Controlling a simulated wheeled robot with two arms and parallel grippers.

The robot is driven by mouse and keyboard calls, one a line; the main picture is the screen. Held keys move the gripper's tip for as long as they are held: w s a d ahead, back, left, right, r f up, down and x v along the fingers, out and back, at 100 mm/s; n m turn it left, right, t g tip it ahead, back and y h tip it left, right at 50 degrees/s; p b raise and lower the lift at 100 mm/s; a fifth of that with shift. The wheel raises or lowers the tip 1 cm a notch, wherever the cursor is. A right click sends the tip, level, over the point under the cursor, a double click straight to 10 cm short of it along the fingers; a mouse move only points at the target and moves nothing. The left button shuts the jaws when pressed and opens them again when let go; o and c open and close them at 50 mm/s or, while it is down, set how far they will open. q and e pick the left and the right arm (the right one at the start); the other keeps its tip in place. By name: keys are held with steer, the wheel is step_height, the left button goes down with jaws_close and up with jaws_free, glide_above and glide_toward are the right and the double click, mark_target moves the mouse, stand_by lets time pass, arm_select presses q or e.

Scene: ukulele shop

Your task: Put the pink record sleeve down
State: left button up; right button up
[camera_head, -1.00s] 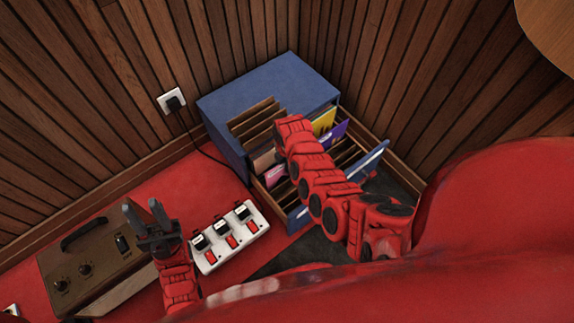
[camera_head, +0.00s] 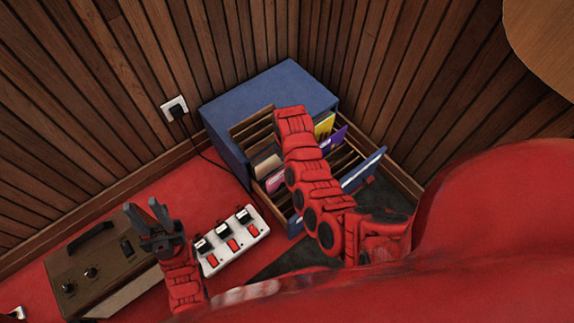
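A pink record sleeve (camera_head: 276,183) shows in part at the left side of the open drawer of a blue cabinet (camera_head: 268,96). My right arm reaches over the drawer and covers part of it. Its gripper is hidden behind the arm, so I cannot see whether it touches the pink sleeve. My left gripper (camera_head: 142,205) is open and empty, above the red floor beside the brown amplifier-like box and well left of the drawer.
A white power strip (camera_head: 232,240) with switches and the brown box (camera_head: 98,262) lie on the red floor. Slatted wood walls close the corner behind.

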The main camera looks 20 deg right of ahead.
steer(key=shift+r+p, duration=0.5)
steer(key=shift+r, duration=1.7)
